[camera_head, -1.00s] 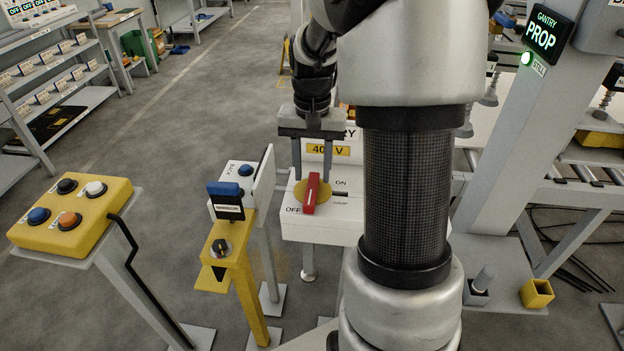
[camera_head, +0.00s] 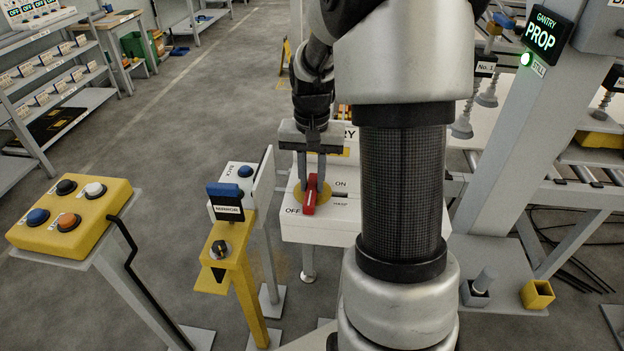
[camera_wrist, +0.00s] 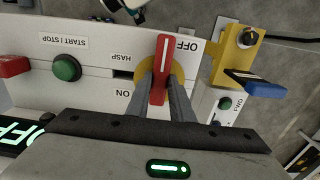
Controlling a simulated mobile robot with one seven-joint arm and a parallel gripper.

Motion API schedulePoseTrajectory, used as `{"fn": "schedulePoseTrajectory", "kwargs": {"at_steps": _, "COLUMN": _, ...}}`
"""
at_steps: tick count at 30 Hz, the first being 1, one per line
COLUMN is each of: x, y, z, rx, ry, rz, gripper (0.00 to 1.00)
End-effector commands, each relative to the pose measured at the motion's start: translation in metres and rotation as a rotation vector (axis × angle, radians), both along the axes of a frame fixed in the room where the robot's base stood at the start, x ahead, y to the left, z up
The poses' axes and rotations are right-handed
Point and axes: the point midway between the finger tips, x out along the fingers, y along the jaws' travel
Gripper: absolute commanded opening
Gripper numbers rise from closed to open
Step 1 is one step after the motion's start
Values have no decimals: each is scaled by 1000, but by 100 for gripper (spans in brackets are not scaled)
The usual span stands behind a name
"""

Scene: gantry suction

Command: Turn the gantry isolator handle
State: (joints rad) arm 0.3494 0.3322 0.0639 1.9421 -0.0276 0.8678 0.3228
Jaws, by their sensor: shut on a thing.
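The gantry isolator handle (camera_head: 310,195) is a red bar with a white line, on a yellow disc (camera_head: 327,197) set in a white box (camera_head: 329,232) marked ON and OFF. In the head view it stands nearly upright, tilted slightly, with OFF at its lower left and ON at its upper right. My gripper (camera_head: 312,180) comes down from above and is shut on the handle. In the wrist view the fingers (camera_wrist: 160,92) close on both sides of the red handle (camera_wrist: 160,70), whose far end points toward the OFF label.
A yellow post with a black knob (camera_head: 220,248) and a blue-topped sign stands just left of the box. A yellow button panel (camera_head: 72,218) is farther left. A green button (camera_wrist: 66,67) and a red part (camera_wrist: 13,66) show in the wrist view. The gantry frame (camera_head: 510,150) is at right.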

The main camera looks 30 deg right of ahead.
Motion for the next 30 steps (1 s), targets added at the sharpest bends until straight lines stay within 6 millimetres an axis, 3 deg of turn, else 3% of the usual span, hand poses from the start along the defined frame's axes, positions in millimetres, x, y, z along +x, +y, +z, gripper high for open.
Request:
{"fn": "schedulePoseTrajectory", "kwargs": {"at_steps": 11, "x": -1, "y": -1, "z": 1, "rx": 0, "ry": 0, "rz": 100, "gripper": 0}}
{"fn": "schedulePoseTrajectory", "kwargs": {"at_steps": 30, "x": -2, "y": -7, "z": 2, "rx": 1, "ry": 0, "rz": 668, "gripper": 0}}
